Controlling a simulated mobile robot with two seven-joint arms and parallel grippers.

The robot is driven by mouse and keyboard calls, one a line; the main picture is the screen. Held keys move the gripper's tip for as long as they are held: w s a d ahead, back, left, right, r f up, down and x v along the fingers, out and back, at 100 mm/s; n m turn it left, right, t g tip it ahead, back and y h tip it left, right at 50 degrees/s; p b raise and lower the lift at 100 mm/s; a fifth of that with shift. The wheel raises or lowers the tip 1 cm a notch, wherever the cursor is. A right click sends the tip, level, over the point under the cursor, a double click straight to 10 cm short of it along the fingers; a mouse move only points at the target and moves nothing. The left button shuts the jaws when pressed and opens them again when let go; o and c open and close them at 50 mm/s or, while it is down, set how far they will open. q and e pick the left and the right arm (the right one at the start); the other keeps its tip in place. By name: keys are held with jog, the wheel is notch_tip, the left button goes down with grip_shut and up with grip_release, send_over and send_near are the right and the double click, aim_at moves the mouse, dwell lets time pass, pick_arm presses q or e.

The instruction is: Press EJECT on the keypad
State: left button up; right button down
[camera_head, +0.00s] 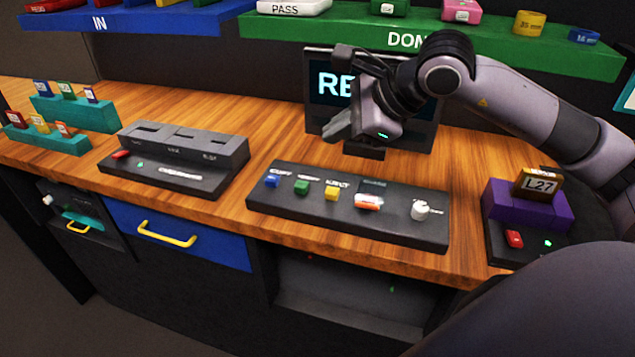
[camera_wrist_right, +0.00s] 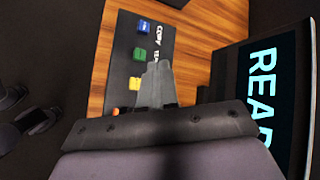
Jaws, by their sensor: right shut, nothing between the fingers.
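The keypad (camera_head: 345,228) is a black panel on the wooden counter. It carries a blue button (camera_head: 272,181), a green button (camera_head: 302,187) and a yellow button (camera_head: 331,194), with small white labels behind them. The label behind the yellow button seems to read EJECT, but it is blurred. My right gripper (camera_head: 336,130) is shut and empty, above and behind the keypad, in front of the screen. In the right wrist view its fingers (camera_wrist_right: 155,75) lie beside the yellow button (camera_wrist_right: 134,84) in the picture and touch no button. My left gripper is not in view.
An orange-and-white switch (camera_head: 369,201) and a white knob (camera_head: 420,211) sit on the keypad's right part. A screen (camera_head: 322,85) stands behind. A grey slotted device (camera_head: 185,140) is at left, a purple block unit (camera_head: 528,208) at right. Shelves (camera_head: 430,40) hang above.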

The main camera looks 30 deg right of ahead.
aim_at(336, 193)
jog(key=shift+d, duration=0.15)
jog(key=shift+f, duration=0.1)
notch_tip(336, 193, down, 8)
jog(key=b, duration=0.6)
jog(key=shift+f, duration=0.3)
dwell(1.0)
jog(key=shift+b, duration=0.3)
dwell(0.6)
jog(key=shift+f+b, duration=0.4)
jog(key=shift+b, duration=0.2)
